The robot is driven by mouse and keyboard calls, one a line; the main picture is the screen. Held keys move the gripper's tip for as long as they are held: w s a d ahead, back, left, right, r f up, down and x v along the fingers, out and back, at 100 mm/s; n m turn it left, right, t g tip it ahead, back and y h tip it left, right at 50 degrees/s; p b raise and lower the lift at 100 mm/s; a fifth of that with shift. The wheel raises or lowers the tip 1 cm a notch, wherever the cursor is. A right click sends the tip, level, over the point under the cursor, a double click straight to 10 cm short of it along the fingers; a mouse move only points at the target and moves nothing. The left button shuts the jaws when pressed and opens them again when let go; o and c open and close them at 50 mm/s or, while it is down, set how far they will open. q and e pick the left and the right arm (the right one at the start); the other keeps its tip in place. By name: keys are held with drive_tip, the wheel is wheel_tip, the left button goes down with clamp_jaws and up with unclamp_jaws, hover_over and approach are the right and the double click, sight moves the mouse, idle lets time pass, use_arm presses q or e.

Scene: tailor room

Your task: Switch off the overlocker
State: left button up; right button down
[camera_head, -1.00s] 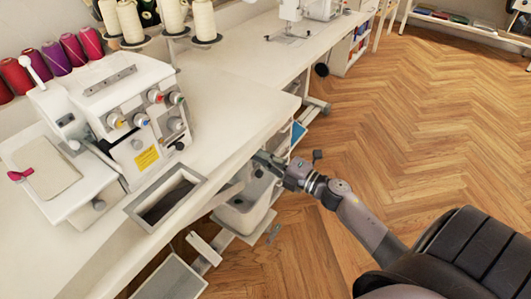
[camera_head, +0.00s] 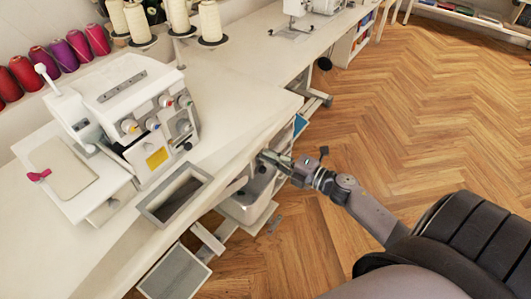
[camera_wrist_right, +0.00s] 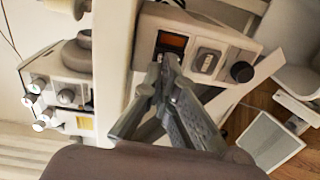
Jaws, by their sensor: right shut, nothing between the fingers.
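The overlocker (camera_head: 140,110) is a white machine with coloured dials, standing on the white table at the left of the head view. Part of it with its dials also shows in the wrist view (camera_wrist_right: 60,90). In the wrist view a pale control box (camera_wrist_right: 235,45) carries an orange-red rocker switch (camera_wrist_right: 172,40), a grey-white switch and a dark knob. My right gripper (camera_head: 266,157) is at the table's edge, shut and empty. In the wrist view its fingertips (camera_wrist_right: 168,62) are right by the orange-red switch; I cannot tell whether they touch it. My left gripper is out of view.
The white table (camera_head: 235,100) has thread cones (camera_head: 180,16) and coloured spools behind. A grey-rimmed opening (camera_head: 175,195) is at its front edge. The wooden floor beyond is clear.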

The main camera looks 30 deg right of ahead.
drive_tip(key=v, duration=0.6)
drive_tip(key=shift+f, duration=0.15)
drive_tip(key=shift+s+d, duration=0.1)
drive_tip(key=shift+d, duration=0.05)
drive_tip(key=s+d+f+m+g+h+p, duration=0.15)
drive_tip(key=s+f+m+h+p, duration=0.3)
drive_tip(key=f, duration=0.65)
drive_tip(key=s+f+m+g+h+p, duration=0.25)
drive_tip(key=s+f+m, duration=0.25)
drive_tip(key=f+m, duration=0.45)
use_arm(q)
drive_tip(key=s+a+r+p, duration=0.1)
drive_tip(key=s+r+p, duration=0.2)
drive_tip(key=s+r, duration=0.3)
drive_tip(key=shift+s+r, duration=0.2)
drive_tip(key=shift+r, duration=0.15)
use_arm(e)
drive_tip(key=s+a+f+m+g, duration=0.2)
drive_tip(key=s+f, duration=0.4)
drive_tip(key=s, duration=0.3)
drive_tip(key=s+a+f+m+g, duration=0.2)
drive_tip(key=s+a+f+g, duration=0.3)
drive_tip(key=s, duration=0.4)
drive_tip(key=s+a+f+m+g, duration=0.2)
drive_tip(key=s+a+f+g, duration=0.2)
drive_tip(key=s, duration=0.6)
wheel_tip(320, 180, down, 3)
drive_tip(key=shift+a+r, duration=0.1)
drive_tip(key=shift+a, duration=0.9)
